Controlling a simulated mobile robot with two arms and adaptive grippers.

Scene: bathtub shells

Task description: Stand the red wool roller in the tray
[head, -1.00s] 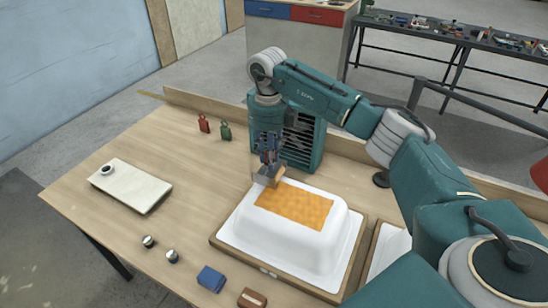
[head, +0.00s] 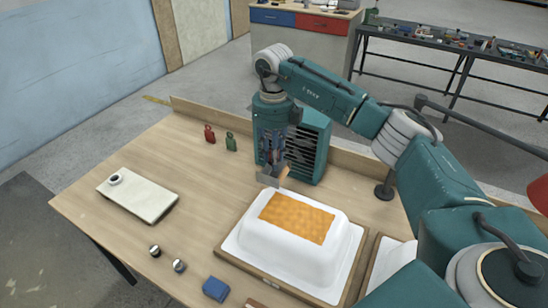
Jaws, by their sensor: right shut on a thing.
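My right gripper (head: 272,160) points down beside the far left end of the white tub shell (head: 285,252). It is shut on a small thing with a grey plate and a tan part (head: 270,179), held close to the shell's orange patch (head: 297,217). I cannot tell whether this thing is a roller. I make out no clear red wool roller. A pale flat slab (head: 142,200) with a small dark-and-white round piece (head: 115,179) on it lies at the left; I cannot tell whether it is the tray. My left gripper is out of view.
A red piece (head: 210,134) and a green piece (head: 231,141) stand at the back. A teal slatted box (head: 308,150) is behind my gripper. Two small round metal pieces (head: 155,250) and a blue block (head: 215,288) lie in front. The table's middle left is clear.

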